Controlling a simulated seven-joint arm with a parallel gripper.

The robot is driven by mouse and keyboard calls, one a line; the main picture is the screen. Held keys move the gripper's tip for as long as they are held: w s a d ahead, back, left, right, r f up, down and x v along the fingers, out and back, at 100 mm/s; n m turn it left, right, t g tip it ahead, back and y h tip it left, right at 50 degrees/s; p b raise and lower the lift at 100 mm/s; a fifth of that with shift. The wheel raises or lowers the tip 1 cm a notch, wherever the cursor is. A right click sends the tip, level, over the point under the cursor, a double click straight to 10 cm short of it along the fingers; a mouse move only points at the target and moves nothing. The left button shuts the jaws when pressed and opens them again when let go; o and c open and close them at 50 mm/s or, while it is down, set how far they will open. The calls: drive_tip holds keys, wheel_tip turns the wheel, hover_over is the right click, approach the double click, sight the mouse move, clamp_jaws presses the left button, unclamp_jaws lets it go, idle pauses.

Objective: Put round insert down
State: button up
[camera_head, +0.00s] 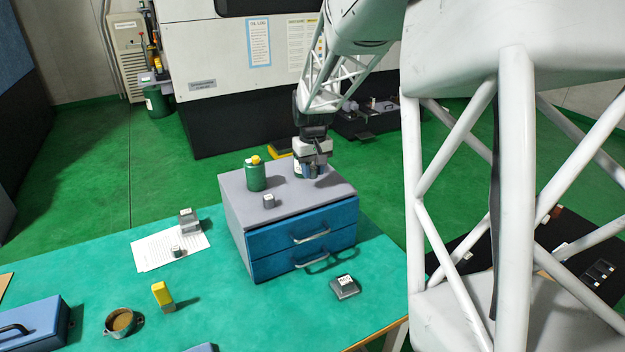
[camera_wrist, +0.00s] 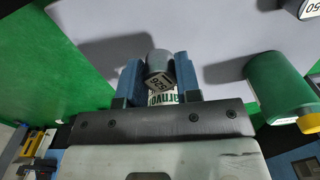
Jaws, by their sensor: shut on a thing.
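My gripper (camera_head: 314,172) is over the back right part of the grey top of a blue drawer cabinet (camera_head: 335,187). In the wrist view its two blue fingers (camera_wrist: 157,66) are shut on a grey round insert (camera_wrist: 158,60) with a white number label. In the head view the fingers mostly hide the insert. I cannot tell whether the insert touches the cabinet top. A small grey labelled piece (camera_head: 269,201) stands on the cabinet top near its front; part of it shows at the top right of the wrist view (camera_wrist: 306,9).
A green bottle with a yellow cap (camera_head: 256,175) stands on the cabinet's left side. A green-and-white labelled thing (camera_head: 298,170) shows partly behind my gripper. On the green table (camera_head: 215,285) are grey labelled blocks, a paper sheet (camera_head: 165,248), a yellow-topped piece (camera_head: 162,295) and a cup (camera_head: 119,322).

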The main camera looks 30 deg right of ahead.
sight(313, 188)
drive_tip(key=shift+f, duration=1.75)
drive_tip(key=shift+f, duration=0.15)
drive_tip(key=o, duration=1)
wheel_tip(313, 188, up, 12)
drive_tip(key=shift+r, duration=0.15)
